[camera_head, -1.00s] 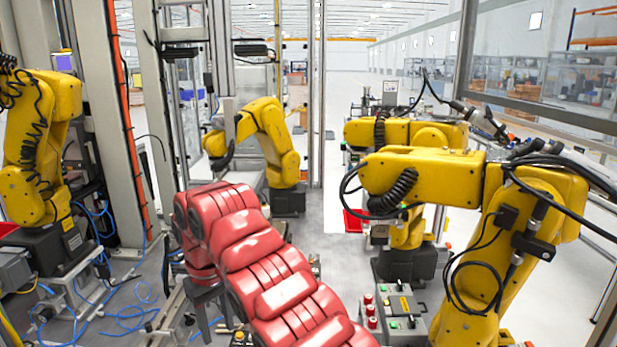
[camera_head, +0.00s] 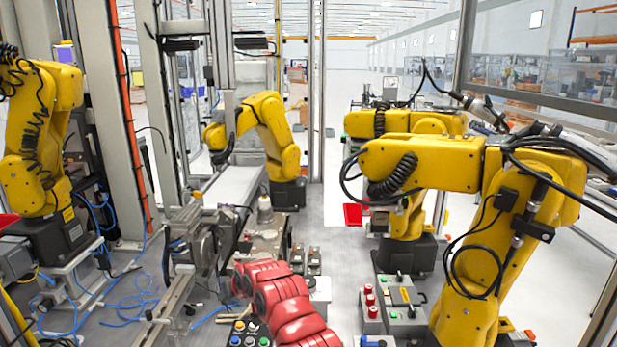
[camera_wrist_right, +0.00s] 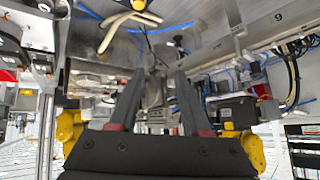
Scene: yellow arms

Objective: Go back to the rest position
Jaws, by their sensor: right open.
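My right arm (camera_head: 290,307), with red covers, enters the head view from the bottom, low and right of centre. Its gripper cannot be made out in the head view. The right wrist view shows my right gripper (camera_wrist_right: 160,76) with two dark fingers spread apart. I see nothing held between them. My left arm and left gripper are in neither view.
A metal workbench with fixtures (camera_head: 200,250) stands left of my right arm. A box with coloured buttons (camera_head: 250,334) is close beside it. A grey control box (camera_head: 405,300) and a large yellow robot arm (camera_head: 430,165) stand to the right.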

